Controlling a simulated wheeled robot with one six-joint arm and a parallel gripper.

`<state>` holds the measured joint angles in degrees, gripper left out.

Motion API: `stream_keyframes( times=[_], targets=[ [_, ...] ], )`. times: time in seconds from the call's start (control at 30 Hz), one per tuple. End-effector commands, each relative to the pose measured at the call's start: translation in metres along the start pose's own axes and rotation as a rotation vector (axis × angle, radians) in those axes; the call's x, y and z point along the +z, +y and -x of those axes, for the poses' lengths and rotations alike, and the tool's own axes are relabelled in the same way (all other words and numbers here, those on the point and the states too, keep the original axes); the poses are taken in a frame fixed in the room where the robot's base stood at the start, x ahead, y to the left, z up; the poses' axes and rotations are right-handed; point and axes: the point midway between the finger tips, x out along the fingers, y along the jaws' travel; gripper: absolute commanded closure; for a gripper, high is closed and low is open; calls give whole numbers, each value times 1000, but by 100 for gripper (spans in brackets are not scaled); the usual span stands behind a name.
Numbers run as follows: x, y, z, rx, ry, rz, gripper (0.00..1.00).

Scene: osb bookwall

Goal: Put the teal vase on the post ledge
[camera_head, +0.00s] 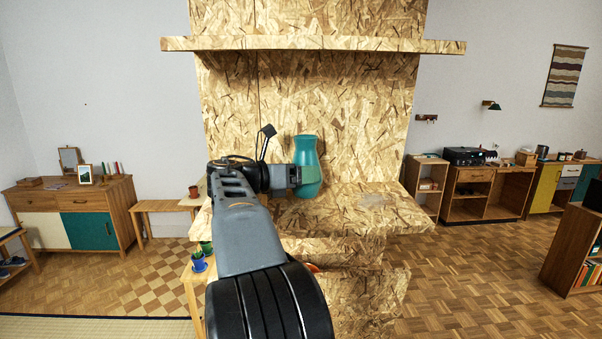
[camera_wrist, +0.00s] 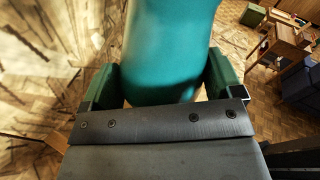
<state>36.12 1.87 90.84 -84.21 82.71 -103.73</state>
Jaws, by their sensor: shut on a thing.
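The teal vase (camera_head: 306,165) is upright in front of the OSB post, in the middle of the head view. It fills the upper middle of the wrist view (camera_wrist: 165,50). My gripper (camera_head: 296,178) is shut on the vase from its left side, with a finger on each side of it in the wrist view (camera_wrist: 164,88). The post ledge (camera_head: 370,208), a broad OSB shelf, lies below and to the right of the vase. My arm hides part of the ledge's left side. I cannot tell whether the vase's base touches the ledge.
A higher OSB shelf (camera_head: 320,45) crosses the post above the vase. A low bench (camera_head: 165,206) stands left of the post. The ledge's right part is clear.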

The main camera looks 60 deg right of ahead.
Motion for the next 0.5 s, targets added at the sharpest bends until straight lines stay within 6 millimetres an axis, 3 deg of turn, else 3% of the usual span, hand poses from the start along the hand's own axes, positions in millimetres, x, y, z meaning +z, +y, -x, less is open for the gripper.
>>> stream_keyframes(
  times=[0.27, 0.3, 0.43, 0.5],
  targets=[
    [-4, 1, -1, 0, -2, -2, 51],
    [-5, 1, -1, 0, 0, 0, 12],
    [-5, 1, 0, 0, 0, 0, 0],
    [-5, 1, 0, 0, 0, 0, 0]
  ],
)
